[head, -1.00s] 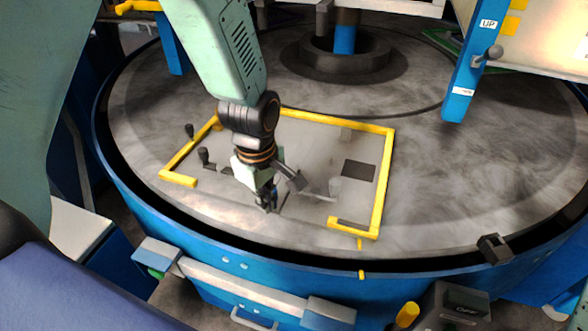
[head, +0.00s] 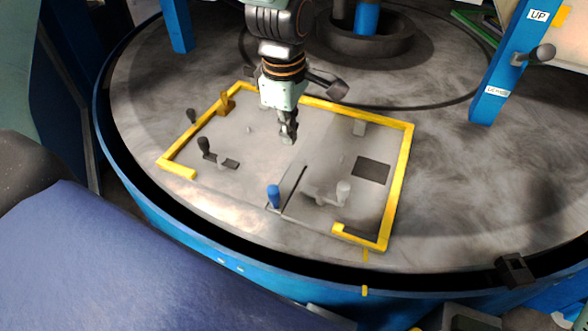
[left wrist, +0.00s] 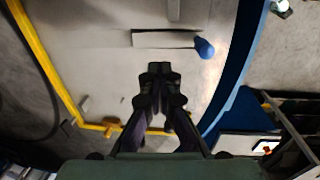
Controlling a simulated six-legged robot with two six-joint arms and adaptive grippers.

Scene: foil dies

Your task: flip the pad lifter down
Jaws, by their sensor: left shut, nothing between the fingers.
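My left gripper (head: 288,138) hangs shut and empty over the middle of the yellow-framed plate (head: 250,165). It also shows in the left wrist view (left wrist: 160,70). A blue-tipped lever (head: 273,196) stands at the plate's front edge, beside a dark slot, apart from the gripper; its blue tip shows in the left wrist view (left wrist: 204,48). A lever with a grey knob (head: 541,53) sits on the blue post at the right, beside an "UP" label (head: 538,15). No readable label names the pad lifter, so I cannot tell which lever it is.
A yellow rail (head: 400,185) borders the plate. Black-knobbed levers (head: 204,146) stand at its left, and a pale-knobbed lever (head: 343,190) stands right of the slot. A black block (head: 514,270) sits at the round table's right rim. The grey table is clear right of the rail.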

